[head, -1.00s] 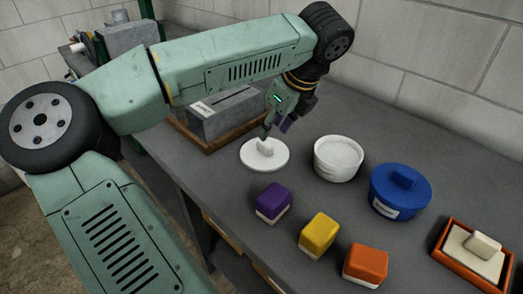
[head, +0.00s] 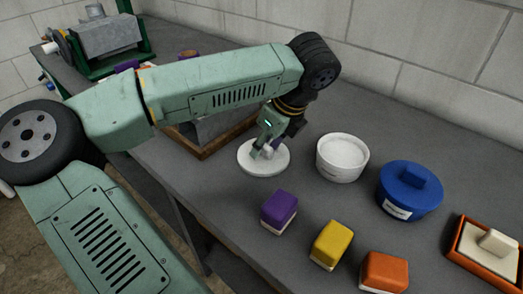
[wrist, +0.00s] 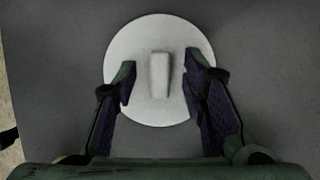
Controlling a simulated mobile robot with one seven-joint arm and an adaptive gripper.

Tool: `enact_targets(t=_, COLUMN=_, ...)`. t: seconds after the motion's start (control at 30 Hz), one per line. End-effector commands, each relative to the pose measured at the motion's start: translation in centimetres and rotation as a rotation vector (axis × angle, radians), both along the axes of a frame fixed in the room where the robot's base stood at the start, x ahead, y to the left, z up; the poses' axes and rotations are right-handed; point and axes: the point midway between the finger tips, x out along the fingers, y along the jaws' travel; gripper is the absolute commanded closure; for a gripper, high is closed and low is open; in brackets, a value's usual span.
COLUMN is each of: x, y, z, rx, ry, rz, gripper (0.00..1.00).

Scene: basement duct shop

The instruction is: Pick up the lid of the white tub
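The white lid (head: 252,165) lies flat on the grey bench beside the white tub. It also shows in the wrist view (wrist: 150,40), with its raised bar handle (wrist: 160,75) upright between my fingers. The white tub (head: 342,160) stands open to the right of the lid, with pale contents showing. My gripper (head: 266,151) is low over the lid. In the wrist view my gripper (wrist: 160,82) is open, one finger on each side of the handle, with a gap on both sides. The head view partly hides the handle behind the fingers.
A blue lidded tub (head: 409,190) stands right of the white tub. Purple (head: 279,209), yellow (head: 331,244) and orange (head: 384,271) blocks line the front. A wooden-based grey box (head: 205,150) is close behind my gripper.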

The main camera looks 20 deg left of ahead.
Motion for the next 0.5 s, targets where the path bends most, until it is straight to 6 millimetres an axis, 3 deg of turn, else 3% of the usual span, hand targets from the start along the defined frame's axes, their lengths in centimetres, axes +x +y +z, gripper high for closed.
enact_targets(t=0.13, x=0.01, y=0.0, z=0.01, rx=0.0, ry=0.0, rz=0.0, gripper=0.62)
enact_targets(t=0.5, x=0.02, y=-0.01, z=0.03, rx=-0.001, ry=0.0, rz=0.0, gripper=0.86)
